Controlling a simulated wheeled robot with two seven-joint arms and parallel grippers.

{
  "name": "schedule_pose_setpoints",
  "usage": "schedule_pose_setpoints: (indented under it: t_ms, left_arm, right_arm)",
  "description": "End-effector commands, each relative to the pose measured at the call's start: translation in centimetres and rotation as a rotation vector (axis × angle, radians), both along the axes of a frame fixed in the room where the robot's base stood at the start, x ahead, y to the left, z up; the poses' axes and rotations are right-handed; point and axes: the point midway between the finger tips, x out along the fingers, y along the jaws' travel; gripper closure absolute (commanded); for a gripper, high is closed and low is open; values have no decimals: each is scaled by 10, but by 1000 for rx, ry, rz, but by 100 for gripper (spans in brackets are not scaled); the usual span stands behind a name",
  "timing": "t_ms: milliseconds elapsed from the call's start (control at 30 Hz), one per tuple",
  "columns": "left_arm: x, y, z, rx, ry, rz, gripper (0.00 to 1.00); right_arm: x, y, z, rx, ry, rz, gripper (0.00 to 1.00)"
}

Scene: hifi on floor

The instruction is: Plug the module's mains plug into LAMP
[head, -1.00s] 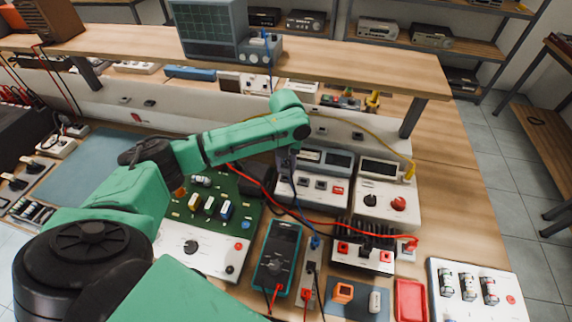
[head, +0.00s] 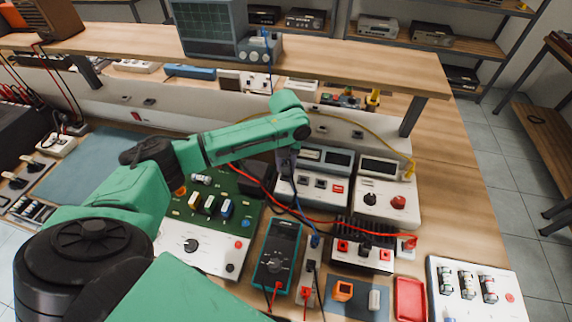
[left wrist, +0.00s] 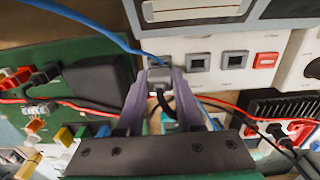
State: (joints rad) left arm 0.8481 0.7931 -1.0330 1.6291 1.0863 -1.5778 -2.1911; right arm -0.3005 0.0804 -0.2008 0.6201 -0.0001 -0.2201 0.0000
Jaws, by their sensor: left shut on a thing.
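My left gripper (left wrist: 158,88) is shut on a grey plug (left wrist: 160,76) with a black cable trailing back between the fingers. The plug is at the left end of the front panel of a white unit (left wrist: 180,48). Two grey square sockets (left wrist: 200,62) and a red switch (left wrist: 266,60) show to the right of the plug. I cannot tell whether the plug's pins are in a socket, and no LAMP label is readable. In the head view the gripper (head: 286,168) is at the left side of the same white unit (head: 312,188). My right gripper is not in view.
A green circuit board (head: 228,190) lies left of the unit. A black-finned module (head: 362,245) and a multimeter (head: 277,255) stand in front. Red and blue leads cross close to the gripper. A white box with a red knob (head: 385,195) stands to the right.

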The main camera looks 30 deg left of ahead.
Motion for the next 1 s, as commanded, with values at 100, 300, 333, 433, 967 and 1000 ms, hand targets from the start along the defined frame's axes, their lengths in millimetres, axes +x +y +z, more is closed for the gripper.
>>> schedule_pose_setpoints:
  t_ms: [100,300,333,433,967,1000]
  left_arm:
    - [0,0,-2,0,0,0,100]
    - [0,0,-4,0,0,0,100]
    - [0,0,-4,0,0,0,100]
    - [0,0,-6,0,0,0,100]
    - [0,0,-10,0,-1,0,100]
    - [0,0,-10,0,-1,0,100]
  right_arm:
    - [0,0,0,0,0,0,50]
    - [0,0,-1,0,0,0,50]
    - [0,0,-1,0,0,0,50]
    - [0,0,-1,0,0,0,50]
    - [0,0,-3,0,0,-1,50]
    - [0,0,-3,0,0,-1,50]
